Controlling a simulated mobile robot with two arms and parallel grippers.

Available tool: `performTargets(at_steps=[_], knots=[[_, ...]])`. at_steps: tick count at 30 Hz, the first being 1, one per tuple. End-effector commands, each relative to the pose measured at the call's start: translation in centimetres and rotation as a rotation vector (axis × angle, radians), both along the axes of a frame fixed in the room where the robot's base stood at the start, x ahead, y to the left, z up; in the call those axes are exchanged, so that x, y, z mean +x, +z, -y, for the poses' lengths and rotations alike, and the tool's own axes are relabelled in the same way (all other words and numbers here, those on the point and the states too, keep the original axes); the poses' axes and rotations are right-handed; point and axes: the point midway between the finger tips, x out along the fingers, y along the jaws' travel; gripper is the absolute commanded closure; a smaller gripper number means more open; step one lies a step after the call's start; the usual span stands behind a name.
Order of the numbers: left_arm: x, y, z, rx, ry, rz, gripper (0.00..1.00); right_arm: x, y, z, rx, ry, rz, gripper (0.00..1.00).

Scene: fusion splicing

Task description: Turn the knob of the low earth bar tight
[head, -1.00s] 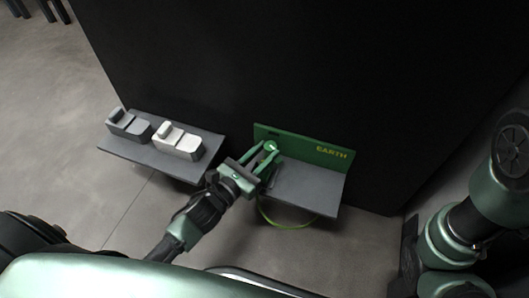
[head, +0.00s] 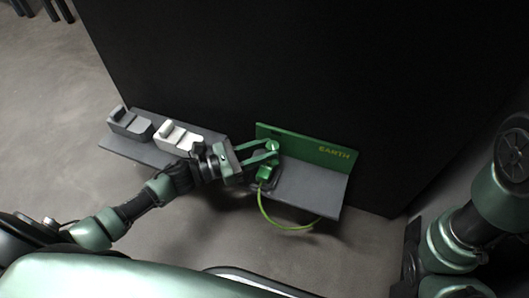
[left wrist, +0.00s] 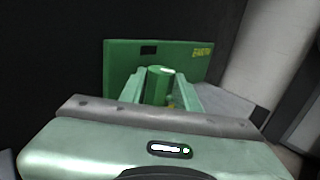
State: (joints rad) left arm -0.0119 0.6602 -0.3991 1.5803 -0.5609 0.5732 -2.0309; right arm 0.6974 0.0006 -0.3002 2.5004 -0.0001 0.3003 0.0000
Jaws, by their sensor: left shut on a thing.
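The low earth bar is a green upright plate (head: 318,150) marked EARTH, standing at the back of a grey shelf (head: 312,187) low on the black cabinet. Its green knob (left wrist: 160,74) shows between my left fingers in the left wrist view. My left gripper (head: 273,151) comes in from the left and is shut on the knob. A green block (head: 264,173) sits just below the fingers, with a yellow-green cable (head: 265,212) hanging from it in a loop to the shelf's underside. My right gripper is out of view; only part of my right arm shows.
A second grey shelf (head: 125,150) to the left carries a grey block (head: 131,124) and a white block (head: 176,138); my left wrist is close to the white one. The black cabinet (head: 330,70) rises behind. The floor in front is clear.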

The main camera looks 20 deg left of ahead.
Motion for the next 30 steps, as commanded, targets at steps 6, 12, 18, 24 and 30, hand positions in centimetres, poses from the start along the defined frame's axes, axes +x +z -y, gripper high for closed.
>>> performTargets(at_steps=[6,12,18,24,30], knots=[[0.11,-0.04,-0.10,-0.001,-0.039,-0.001,1.00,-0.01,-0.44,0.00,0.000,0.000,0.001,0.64],[0.10,0.01,-0.10,-0.001,-0.043,-0.001,1.00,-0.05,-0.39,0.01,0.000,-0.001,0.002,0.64],[0.10,0.01,-0.10,-0.001,-0.042,0.000,0.62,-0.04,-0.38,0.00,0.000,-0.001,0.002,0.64],[0.19,0.03,-0.16,0.000,-0.039,0.000,0.46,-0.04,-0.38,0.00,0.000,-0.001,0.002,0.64],[0.29,0.06,-0.24,0.001,-0.036,0.001,0.46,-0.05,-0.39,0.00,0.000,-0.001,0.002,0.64]])
